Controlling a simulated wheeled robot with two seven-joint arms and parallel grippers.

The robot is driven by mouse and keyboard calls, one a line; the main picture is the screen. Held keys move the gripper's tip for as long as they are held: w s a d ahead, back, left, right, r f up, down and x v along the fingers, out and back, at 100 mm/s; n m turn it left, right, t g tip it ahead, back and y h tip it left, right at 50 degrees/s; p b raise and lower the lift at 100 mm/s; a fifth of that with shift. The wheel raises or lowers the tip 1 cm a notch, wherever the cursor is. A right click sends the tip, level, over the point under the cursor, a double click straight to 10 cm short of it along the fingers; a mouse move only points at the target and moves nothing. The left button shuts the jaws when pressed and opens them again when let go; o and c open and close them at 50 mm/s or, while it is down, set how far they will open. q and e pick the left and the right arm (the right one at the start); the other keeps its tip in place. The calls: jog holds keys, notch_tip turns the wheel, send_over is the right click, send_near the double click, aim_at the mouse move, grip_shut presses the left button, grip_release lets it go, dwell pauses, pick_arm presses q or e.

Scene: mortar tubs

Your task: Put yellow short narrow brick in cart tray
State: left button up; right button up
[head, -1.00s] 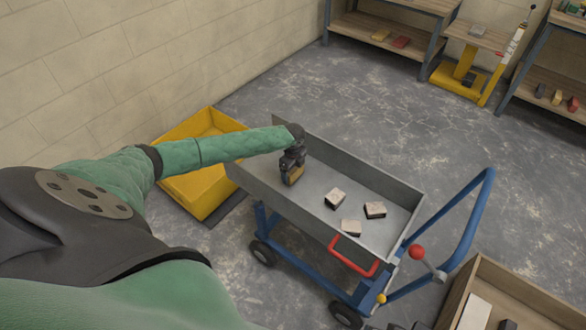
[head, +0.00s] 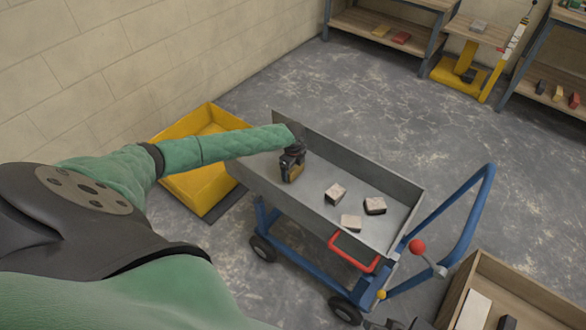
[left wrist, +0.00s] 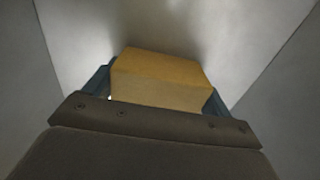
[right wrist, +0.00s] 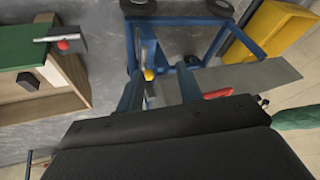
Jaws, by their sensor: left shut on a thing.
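The yellow short narrow brick (left wrist: 162,80) is held between the fingers of my left gripper (head: 292,173), which is shut on it. In the head view the gripper is inside the left end of the grey cart tray (head: 340,166), low between its walls. The left wrist view shows the tray's grey floor and walls (left wrist: 60,40) around the brick; I cannot tell whether the brick touches the floor. My right gripper (right wrist: 160,95) shows in the right wrist view with its fingers apart and nothing between them, away from the tray.
A yellow tub (head: 192,170) stands left of the cart. A wooden box (head: 516,300) is at the lower right.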

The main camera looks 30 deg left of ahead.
pick_arm(q)
jog(key=shift+f, duration=0.2)
jog(key=o, duration=1.1)
jog(key=shift+o, duration=0.2)
pick_arm(e)
jog(key=shift+f, duration=0.1)
pick_arm(q)
jog(key=shift+r, duration=0.2)
notch_tip(320, 180, up, 7)
jog(key=shift+r+b, duration=0.2)
jog(key=shift+b, duration=0.15)
pick_arm(e)
jog(key=f, duration=0.3)
jog(key=shift+w+a+t, duration=0.2)
jog(key=shift+w+t, duration=0.1)
